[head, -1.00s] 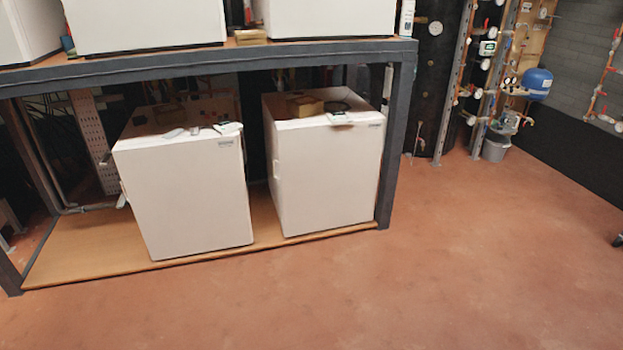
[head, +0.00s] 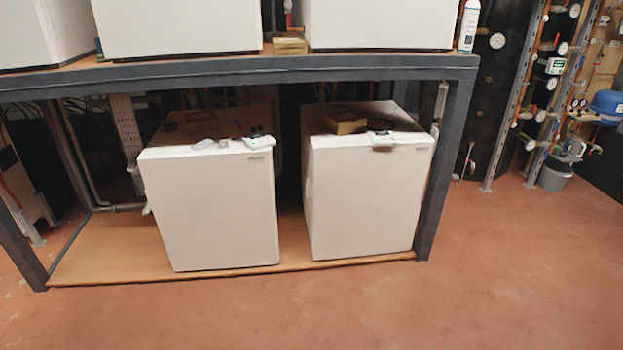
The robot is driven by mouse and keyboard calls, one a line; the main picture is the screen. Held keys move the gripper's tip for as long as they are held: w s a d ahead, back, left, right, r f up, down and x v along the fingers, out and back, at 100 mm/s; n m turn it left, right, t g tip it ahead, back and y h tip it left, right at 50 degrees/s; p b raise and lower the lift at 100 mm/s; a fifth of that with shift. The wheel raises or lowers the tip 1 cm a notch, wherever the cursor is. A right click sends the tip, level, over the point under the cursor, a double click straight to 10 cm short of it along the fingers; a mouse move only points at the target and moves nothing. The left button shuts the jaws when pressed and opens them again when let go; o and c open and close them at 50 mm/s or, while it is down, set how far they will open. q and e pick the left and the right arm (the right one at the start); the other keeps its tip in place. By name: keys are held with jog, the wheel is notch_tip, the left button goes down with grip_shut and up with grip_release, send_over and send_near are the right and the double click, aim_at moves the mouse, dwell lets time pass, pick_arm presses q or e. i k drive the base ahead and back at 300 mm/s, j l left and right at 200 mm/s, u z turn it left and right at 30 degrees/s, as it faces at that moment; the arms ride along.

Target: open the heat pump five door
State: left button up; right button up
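Two white heat pump cabinets stand on the low wooden shelf of a dark metal rack. The left lower cabinet (head: 215,212) and the right lower cabinet (head: 368,202) face me, and their front doors look shut. Parts of other white units, an upper middle unit (head: 178,24) and an upper right unit (head: 378,22), show on the top shelf, cut off by the frame. I cannot read which unit is number five. Neither of my grippers is in view.
The dark rack (head: 240,70) has a post at each front corner, with its wooden bottom shelf (head: 110,250) near floor level. Small items lie on both lower cabinets. Pipes, gauges and a grey bucket (head: 555,174) are at the right. The reddish floor (head: 400,305) in front is clear.

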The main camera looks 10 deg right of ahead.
aim_at(367, 201)
jog(key=i+l, duration=0.45)
jog(key=i, duration=0.2)
jog(key=i+l, duration=0.5)
jog(key=i, duration=0.15)
jog(key=i+l, duration=0.45)
jog(key=i, duration=0.2)
jog(key=i+l, duration=0.5)
jog(key=i, duration=0.2)
jog(key=j+u, duration=0.05)
